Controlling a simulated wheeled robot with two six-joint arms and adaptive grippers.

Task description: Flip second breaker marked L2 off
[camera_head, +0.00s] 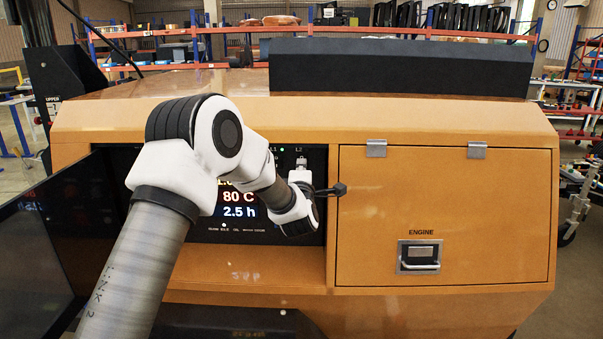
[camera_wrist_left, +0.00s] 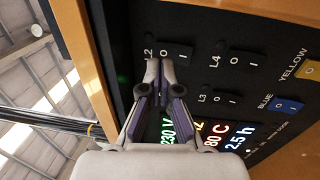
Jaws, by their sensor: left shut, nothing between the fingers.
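The dark control panel (camera_head: 314,152) sits in the open recess of the orange light tower, with the label L2 near its top right. In the left wrist view the panel appears turned sideways, and the L2 breaker's marking (camera_wrist_left: 148,52) shows beside its 0 and 1 marks. My left gripper (camera_wrist_left: 158,63) is shut and empty, its fingertips together right beside the L2 marking. I cannot tell whether they touch the panel. The L2 lever is not clearly seen, so its position is unclear. In the head view my left gripper (camera_head: 301,164) is small, in front of the panel's upper right.
Breakers marked L3 (camera_wrist_left: 202,97) and L4 (camera_wrist_left: 215,61) are close by, as are the yellow (camera_wrist_left: 312,70) and blue (camera_wrist_left: 288,106) switches. The closed engine door (camera_head: 440,215) is right of the panel. An open dark door (camera_head: 35,250) stands at left.

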